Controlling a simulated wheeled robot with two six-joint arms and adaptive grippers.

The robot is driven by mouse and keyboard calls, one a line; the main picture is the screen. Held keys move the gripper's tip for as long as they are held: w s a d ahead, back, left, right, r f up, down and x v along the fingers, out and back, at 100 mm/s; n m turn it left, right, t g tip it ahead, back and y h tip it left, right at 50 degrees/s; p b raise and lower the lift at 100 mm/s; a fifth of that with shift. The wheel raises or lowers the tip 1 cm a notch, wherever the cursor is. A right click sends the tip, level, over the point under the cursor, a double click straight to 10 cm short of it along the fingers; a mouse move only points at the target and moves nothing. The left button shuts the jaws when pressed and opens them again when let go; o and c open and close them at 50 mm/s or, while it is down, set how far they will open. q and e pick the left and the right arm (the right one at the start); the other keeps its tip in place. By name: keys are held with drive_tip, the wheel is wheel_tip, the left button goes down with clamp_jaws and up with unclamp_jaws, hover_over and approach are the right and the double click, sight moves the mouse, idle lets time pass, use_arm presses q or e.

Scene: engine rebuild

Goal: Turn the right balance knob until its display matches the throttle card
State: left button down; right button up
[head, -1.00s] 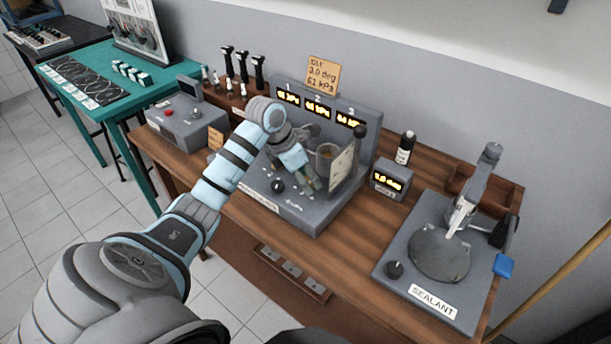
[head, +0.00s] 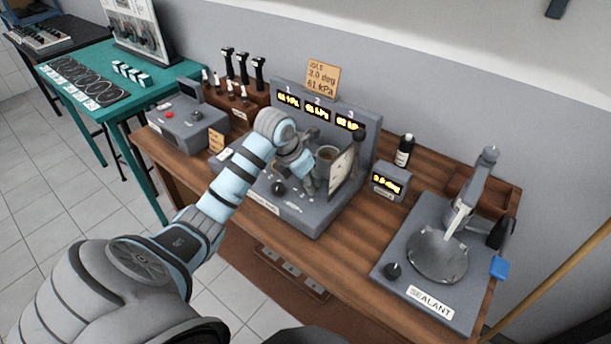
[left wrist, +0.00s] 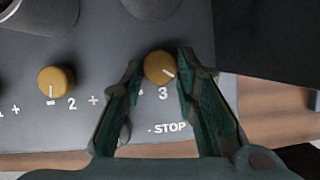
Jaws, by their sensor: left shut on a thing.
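The throttle card (head: 322,78) stands above the bench on the wall side and reads idle, 3.0 deg, 61 kPa. The balance bench (head: 290,215) has three lit displays; the right display (head: 350,123), under the 3, is too blurred to read surely, perhaps in the low sixties. My left gripper (head: 311,186) is down at the front of this bench. In the left wrist view, its fingers are shut on the brass right knob (left wrist: 160,67), above the printed 3. The knob's white mark points down and right. Another brass knob (left wrist: 57,80) sits to the left, by the 2.
A small box (head: 389,182) with a lit degree display stands right of the bench. A grey control box (head: 187,125) stands left.

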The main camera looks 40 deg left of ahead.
use_arm(q)
drive_tip(key=n, duration=0.1)
drive_tip(key=n+y+p, duration=0.1)
drive_tip(key=n, duration=0.2)
drive_tip(key=shift+d+n+y+p, duration=0.25)
drive_tip(key=shift+n+y+p, duration=0.05)
drive_tip(key=shift+n+y, duration=0.1)
idle(0.4)
drive_tip(key=c, duration=1.2)
unclamp_jaws()
drive_tip(key=shift+w, duration=0.1)
drive_tip(key=shift+c, duration=0.2)
drive_tip(key=shift+r, duration=0.15)
drive_tip(key=s+d, duration=0.4)
drive_tip(key=s, duration=0.7)
drive_tip(key=shift+s+d+r, duration=0.2)
drive_tip(key=shift+s+r, duration=0.2)
